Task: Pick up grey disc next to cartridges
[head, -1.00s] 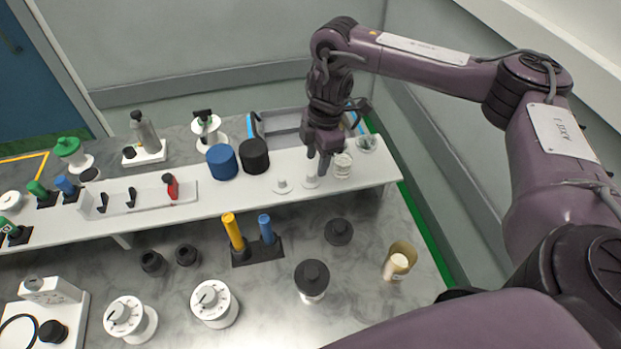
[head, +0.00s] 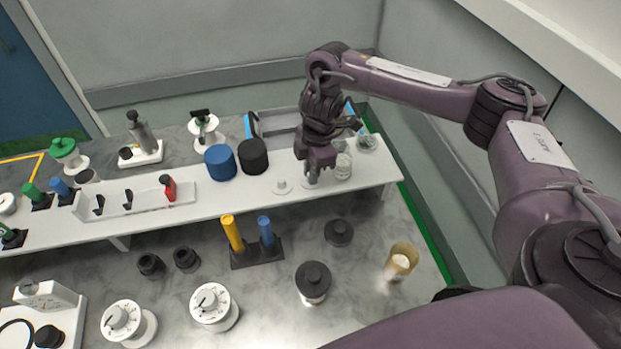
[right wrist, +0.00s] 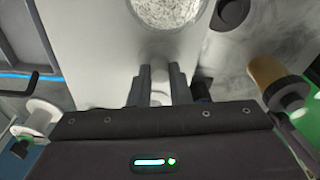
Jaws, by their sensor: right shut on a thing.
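A pale grey disc (head: 307,185) lies on the white shelf, under my right gripper (head: 312,179). The gripper points down and its fingers are shut on the disc's raised middle; they hide most of it. In the right wrist view the fingers (right wrist: 159,84) stand close together with a pale piece between them. The disc seems to rest on the shelf; I cannot tell if it is lifted. The blue cartridge (head: 221,163) and black cartridge (head: 253,157) stand further left. My left gripper is not in view.
A clear jar (head: 343,166) stands close right of the gripper, another jar (head: 366,144) behind it. A grey tray (head: 280,143) lies behind the shelf.

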